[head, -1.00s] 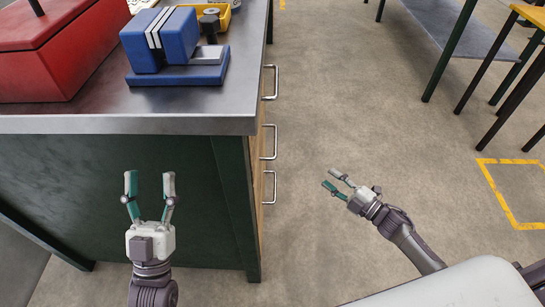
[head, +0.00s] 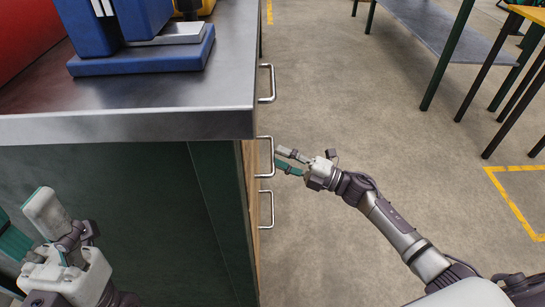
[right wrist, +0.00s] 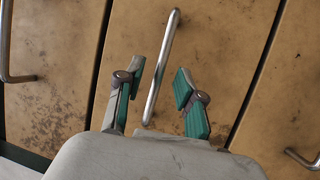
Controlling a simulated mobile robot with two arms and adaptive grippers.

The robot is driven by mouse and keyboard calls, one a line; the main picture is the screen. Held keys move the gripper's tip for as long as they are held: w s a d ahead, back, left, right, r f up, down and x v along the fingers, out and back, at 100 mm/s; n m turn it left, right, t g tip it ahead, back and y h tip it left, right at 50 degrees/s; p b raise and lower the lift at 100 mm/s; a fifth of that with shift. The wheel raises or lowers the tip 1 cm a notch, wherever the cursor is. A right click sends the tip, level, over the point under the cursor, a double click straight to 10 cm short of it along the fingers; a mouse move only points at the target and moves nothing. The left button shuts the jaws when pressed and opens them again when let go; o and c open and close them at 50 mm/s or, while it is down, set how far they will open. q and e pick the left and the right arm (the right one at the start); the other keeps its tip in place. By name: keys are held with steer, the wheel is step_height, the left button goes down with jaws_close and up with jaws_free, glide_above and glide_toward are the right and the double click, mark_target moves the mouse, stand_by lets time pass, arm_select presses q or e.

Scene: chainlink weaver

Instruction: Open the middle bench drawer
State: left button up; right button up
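The middle drawer's handle (head: 266,157), a metal bar, stands out from the wooden drawer side of the bench in the head view. My right gripper (head: 284,161) is beside it, fingers pointing at the drawer front. In the right wrist view the same handle (right wrist: 163,65) runs between the two parted fingers of the gripper (right wrist: 160,84), with a gap on each side. The middle drawer front (right wrist: 215,50) looks closed. My left gripper (head: 25,222) is open and empty at the lower left, in front of the bench's green end panel, partly cut off by the picture edge.
The upper handle (head: 267,83) and lower handle (head: 266,209) lie on either side of the middle one. A blue block-like fixture (head: 140,55) and a red box (head: 25,40) stand on the metal benchtop (head: 130,125). The floor (head: 340,100) right of the bench is clear.

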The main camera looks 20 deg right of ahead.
mark_target(273, 152)
steer(key=shift+x, duration=1.55)
steer(key=shift+f, duration=0.1)
jaws_close()
